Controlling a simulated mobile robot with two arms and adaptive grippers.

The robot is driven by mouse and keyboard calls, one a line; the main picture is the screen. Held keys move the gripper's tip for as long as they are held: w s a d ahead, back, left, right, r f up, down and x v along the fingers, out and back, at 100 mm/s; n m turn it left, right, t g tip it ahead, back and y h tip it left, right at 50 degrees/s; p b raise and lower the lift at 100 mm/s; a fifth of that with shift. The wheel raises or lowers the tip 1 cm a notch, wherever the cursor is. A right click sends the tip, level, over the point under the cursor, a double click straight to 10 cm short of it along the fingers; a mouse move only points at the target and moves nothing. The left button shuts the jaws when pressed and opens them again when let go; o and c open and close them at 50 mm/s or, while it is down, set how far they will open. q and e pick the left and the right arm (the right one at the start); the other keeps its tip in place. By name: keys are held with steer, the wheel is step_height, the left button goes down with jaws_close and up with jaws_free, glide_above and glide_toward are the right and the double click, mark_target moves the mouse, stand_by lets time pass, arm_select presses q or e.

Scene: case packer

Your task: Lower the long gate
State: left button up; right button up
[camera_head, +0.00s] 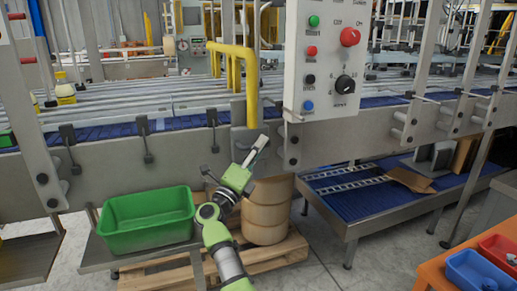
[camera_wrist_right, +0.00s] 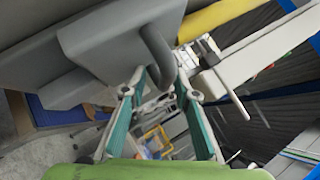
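A yellow tubular bar (camera_head: 251,85) stands upright above the conveyor and bends over to the left at its top. It may be part of the long gate, but I cannot tell for sure. A yellow tube (camera_wrist_right: 212,18) also shows at the top of the right wrist view. My right gripper (camera_head: 258,147) is in front of the conveyor's side plate, below the yellow bar. In the right wrist view its teal fingers (camera_wrist_right: 160,82) are apart. A curved dark grey handle (camera_wrist_right: 157,52) lies at or just beyond the gap; contact is unclear. My left gripper is not in view.
A control panel (camera_head: 322,60) with buttons and a knob hangs right of the yellow bar. A green bin (camera_head: 147,222) is at lower left, beside a tan barrel (camera_head: 268,212) on a wooden pallet (camera_head: 285,252). A blue lower conveyor (camera_head: 365,205) is at right.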

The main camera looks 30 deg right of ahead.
steer(key=shift+r, duration=0.1)
steer(key=shift+a+r, duration=0.1)
steer(key=shift+r, duration=0.15)
step_height(320, 180, up, 10)
steer(key=shift+f, duration=0.2)
